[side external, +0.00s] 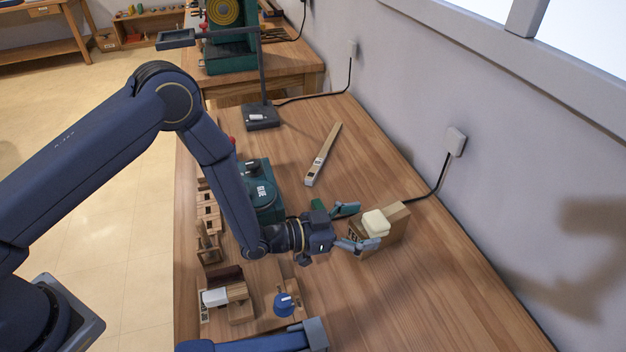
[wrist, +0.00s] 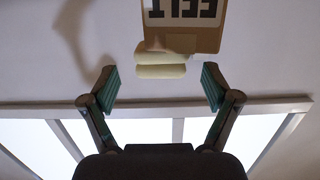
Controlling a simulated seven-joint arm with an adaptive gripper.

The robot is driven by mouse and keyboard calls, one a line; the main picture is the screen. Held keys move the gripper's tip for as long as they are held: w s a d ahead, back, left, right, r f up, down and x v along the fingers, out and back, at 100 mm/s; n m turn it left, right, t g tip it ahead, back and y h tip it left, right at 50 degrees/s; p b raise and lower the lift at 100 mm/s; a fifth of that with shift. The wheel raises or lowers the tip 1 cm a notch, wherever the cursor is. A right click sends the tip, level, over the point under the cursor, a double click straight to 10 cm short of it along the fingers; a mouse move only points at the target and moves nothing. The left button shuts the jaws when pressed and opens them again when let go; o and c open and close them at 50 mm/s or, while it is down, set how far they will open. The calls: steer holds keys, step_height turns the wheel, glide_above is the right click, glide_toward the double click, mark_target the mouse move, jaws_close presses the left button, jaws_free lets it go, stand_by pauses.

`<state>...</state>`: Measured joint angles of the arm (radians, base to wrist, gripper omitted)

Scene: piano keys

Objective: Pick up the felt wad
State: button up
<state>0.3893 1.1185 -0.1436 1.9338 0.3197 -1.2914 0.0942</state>
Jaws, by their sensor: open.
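The felt wad (side external: 376,222) is a cream, rounded block at the top of a cardboard box (side external: 397,226) on the bench, near the wall. In the wrist view the wad (wrist: 160,66) shows as two stacked pale layers beside the box (wrist: 206,38), whose label reads FELT upside down. My gripper (side external: 357,226) is open, with its teal-padded fingers apart just left of the wad. In the wrist view the gripper (wrist: 160,88) has empty space between its fingertips, and the wad lies beyond them, roughly centred. Whether any fingertip touches the wad or box I cannot tell.
A wooden strip (side external: 322,155) lies farther back on the bench. A teal machine (side external: 262,190), a blue knob (side external: 284,304) and wooden parts stand left of and in front of my gripper. A cable runs from a wall outlet (side external: 456,141) behind the box. The right front bench is clear.

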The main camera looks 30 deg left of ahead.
mark_target(366, 224)
steer(key=x, duration=0.3)
steer(key=shift+w+d+f, duration=0.1)
steer(key=shift+w+f, duration=0.05)
steer(key=shift+w, duration=0.05)
steer(key=shift+c, duration=0.2)
steer(key=c, duration=0.9)
